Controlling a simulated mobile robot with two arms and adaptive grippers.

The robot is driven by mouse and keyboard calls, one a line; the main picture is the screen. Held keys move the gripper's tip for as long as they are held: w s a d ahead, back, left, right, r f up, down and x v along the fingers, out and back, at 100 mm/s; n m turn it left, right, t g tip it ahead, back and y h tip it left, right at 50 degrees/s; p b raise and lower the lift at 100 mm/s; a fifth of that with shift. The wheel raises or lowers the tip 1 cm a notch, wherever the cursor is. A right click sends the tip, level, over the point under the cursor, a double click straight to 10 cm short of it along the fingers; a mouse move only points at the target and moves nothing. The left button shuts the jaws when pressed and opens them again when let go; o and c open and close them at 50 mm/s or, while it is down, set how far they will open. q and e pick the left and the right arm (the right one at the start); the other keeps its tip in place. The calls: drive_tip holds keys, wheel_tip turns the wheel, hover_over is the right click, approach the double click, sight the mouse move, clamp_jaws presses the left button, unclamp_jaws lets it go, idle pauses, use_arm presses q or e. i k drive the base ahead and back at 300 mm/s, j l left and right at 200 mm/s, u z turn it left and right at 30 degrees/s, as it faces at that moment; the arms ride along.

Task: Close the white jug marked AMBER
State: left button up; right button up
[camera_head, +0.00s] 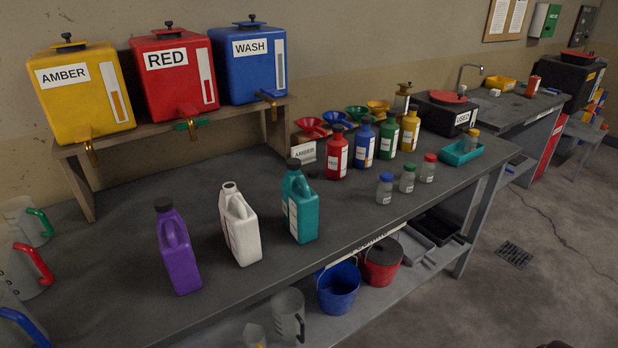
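The white jug (241,230) stands upright on the dark workbench (340,215), between a purple jug and a teal jug. Its neck (229,187) is bare, with no cap on it. I cannot read any AMBER marking on its visible sides. A small card reading AMBER (305,154) stands farther back, behind the teal jug. A small dark round thing (312,173) lies near that card; it may be a cap, but it is too small to tell.
The purple jug (178,253) and teal jug (299,209) wear dark caps. Yellow AMBER (75,95), RED (172,78) and blue WASH (243,68) tanks stand on a raised shelf behind. Several coloured bottles and small jars stand to the right. Bench space in front of the jugs is clear.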

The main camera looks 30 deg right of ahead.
sight(239, 222)
drive_tip(key=k+l+u, duration=0.1)
drive_tip(key=l, duration=0.45)
drive_tip(key=k+l+u, duration=0.15)
drive_tip(key=l, duration=0.35)
drive_tip(key=l+u, duration=0.1)
drive_tip(key=l, duration=0.4)
drive_tip(key=k+l+u, duration=0.1)
drive_tip(key=l, duration=0.4)
drive_tip(key=k+l+u, duration=0.15)
drive_tip(key=l, duration=0.35)
drive_tip(key=k+l+u, duration=0.1)
drive_tip(key=k+l, duration=0.2)
drive_tip(key=l, duration=0.15)
drive_tip(key=k+l+u, duration=0.1)
drive_tip(key=l, duration=0.35)
drive_tip(key=k+l+u, duration=0.1)
drive_tip(key=k+l, duration=0.25)
drive_tip(key=i+l, duration=0.05)
drive_tip(key=l, duration=0.05)
